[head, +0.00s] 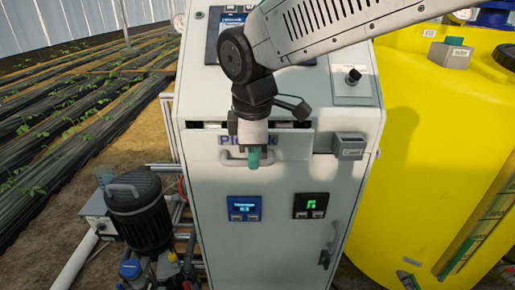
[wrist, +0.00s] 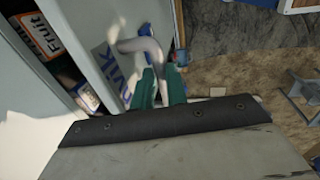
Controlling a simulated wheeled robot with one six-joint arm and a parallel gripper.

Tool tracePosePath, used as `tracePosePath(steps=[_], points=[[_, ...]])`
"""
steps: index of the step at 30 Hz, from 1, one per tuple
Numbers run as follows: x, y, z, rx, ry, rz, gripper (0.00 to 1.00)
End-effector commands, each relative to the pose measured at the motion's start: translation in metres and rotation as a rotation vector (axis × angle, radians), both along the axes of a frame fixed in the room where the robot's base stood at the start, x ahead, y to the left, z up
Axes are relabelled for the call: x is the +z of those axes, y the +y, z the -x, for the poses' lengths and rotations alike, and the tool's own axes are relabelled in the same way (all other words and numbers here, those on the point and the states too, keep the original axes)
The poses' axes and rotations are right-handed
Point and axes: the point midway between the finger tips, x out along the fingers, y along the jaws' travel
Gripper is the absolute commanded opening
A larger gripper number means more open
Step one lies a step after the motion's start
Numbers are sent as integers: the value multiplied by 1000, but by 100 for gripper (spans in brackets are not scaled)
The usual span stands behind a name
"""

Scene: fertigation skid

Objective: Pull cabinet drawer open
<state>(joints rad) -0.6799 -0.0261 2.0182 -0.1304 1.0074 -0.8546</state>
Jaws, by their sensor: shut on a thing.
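The cabinet drawer (head: 292,143) is at the top front of the pale grey cabinet (head: 277,250). It stands partly open. A dark gap with items inside shows behind its front in the head view, and boxes, one lettered "Fruit" (wrist: 38,36), show in the wrist view. The drawer's grey bar handle (head: 232,162) also shows in the wrist view (wrist: 143,46). My gripper (head: 253,160) points down at the handle. Its green fingers (wrist: 160,88) are shut on the handle. My gripper hides part of the handle and of the drawer front's lettering.
A grey box (head: 349,146) sticks out right of the drawer. Two small displays (head: 244,208) and a lower door handle (head: 330,245) are below. A yellow tank (head: 430,130) stands right, a black motor pump (head: 140,207) left.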

Motion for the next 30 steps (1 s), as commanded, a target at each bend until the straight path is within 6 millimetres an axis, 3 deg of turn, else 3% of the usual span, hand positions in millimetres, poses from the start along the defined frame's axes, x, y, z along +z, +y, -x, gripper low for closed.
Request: tracePosePath(steps=[12, 18, 24, 30], points=[[1, -7, 91, -6, -2, -2, 0], [0, -9, 125, -11, -1, -3, 0], [0, -9, 143, -12, -1, -2, 0], [0, -8, 148, -14, 0, -2, 0]])
